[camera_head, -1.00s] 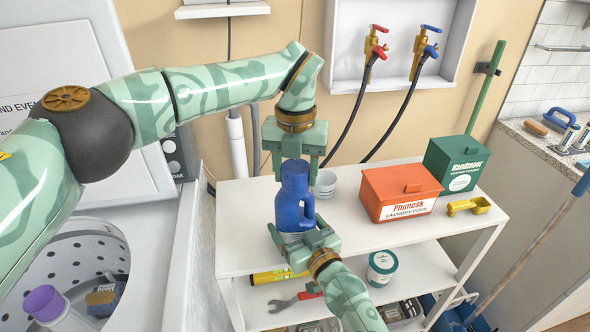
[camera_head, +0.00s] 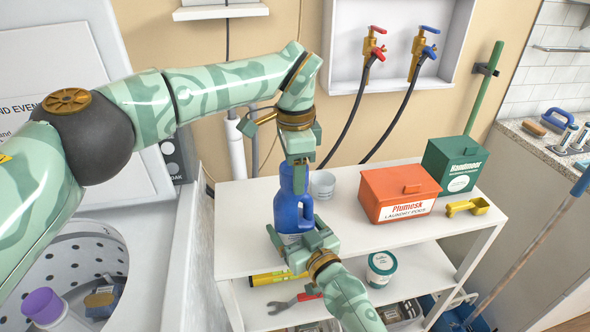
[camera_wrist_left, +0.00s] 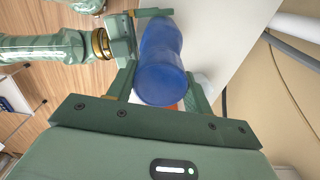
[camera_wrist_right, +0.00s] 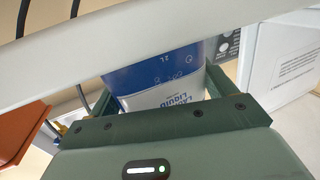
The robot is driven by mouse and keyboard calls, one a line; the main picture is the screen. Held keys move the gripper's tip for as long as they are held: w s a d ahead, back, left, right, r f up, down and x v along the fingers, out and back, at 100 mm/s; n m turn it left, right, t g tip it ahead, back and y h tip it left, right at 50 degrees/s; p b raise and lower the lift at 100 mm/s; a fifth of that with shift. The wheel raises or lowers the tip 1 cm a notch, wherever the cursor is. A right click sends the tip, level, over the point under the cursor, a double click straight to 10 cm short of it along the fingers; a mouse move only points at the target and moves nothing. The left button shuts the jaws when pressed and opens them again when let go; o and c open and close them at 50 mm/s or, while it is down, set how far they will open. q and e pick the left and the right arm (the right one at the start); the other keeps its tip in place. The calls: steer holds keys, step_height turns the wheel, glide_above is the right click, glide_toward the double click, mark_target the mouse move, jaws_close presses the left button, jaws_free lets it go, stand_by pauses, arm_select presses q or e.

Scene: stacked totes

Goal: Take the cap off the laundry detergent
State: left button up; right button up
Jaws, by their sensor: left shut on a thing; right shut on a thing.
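The blue detergent bottle (camera_head: 287,212) stands upright on the white shelf, its handle to the right. My left gripper (camera_head: 296,165) comes down from above and is shut on the bottle's blue cap (camera_wrist_left: 162,86), between its fingers in the left wrist view. In the head view the fingers largely cover the cap. The cap appears to be on the bottle; whether it is loose cannot be seen. My right gripper (camera_head: 298,237) is shut around the lower bottle body from the front. The bottle's blue and white label (camera_wrist_right: 165,85) shows between its fingers in the right wrist view.
On the shelf (camera_head: 243,225) a small white cup (camera_head: 323,185) stands just right of the bottle. The open washer drum (camera_head: 75,255) is at left.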

arm_select(q)
steer(key=shift+r, duration=0.2)
stand_by(0.3)
steer(key=shift+r, duration=0.95)
steer(key=shift+r, duration=0.1)
steer(key=shift+r, duration=1.9)
arm_select(e)
steer(key=o, duration=1.8)
steer(key=shift+s, duration=0.1)
